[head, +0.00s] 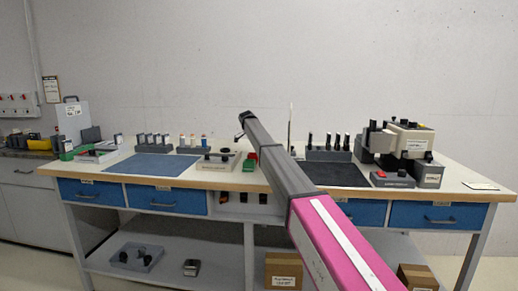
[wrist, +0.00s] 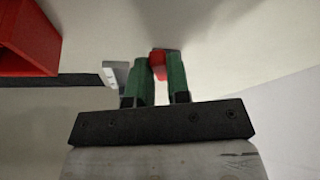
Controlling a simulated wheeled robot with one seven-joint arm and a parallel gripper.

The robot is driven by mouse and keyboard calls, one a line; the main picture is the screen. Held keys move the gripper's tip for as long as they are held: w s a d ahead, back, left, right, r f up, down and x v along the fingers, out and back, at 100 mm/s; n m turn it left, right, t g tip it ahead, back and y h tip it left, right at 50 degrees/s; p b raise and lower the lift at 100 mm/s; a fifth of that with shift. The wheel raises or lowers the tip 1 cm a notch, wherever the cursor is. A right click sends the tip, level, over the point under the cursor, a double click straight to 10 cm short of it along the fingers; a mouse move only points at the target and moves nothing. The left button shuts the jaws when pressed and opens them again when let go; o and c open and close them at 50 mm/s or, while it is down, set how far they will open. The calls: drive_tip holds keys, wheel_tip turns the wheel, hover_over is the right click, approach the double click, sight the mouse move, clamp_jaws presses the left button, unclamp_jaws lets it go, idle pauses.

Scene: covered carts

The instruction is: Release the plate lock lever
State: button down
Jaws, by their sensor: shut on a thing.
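In the wrist view my gripper (wrist: 160,75) has two green fingers, shut on a small red piece (wrist: 158,57). The red piece shows between and just beyond the fingertips. It may be the grip of the plate lock lever, but its mount is hidden and I cannot tell. A pale grey upright part (wrist: 115,76) stands just left of the fingers. In the head view my arm reaches over the middle of the bench, and I cannot clearly make out the fingers there.
A large red block (wrist: 28,38) fills the wrist view's upper left. The bench (head: 262,184) holds a blue mat (head: 152,165), a dark mat (head: 335,175), a grey base with a black knob (head: 212,163), and a beige machine (head: 408,138) at right. Blue drawers (head: 165,200) lie below.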

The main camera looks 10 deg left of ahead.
drive_tip(key=shift+w+m, duration=0.15)
drive_tip(key=shift+m, duration=0.25)
drive_tip(key=c, duration=1.1)
unclamp_jaws()
drive_tip(key=v, duration=1.1)
drive_tip(key=shift+w+a, duration=0.1)
drive_tip(key=shift+w, duration=0.05)
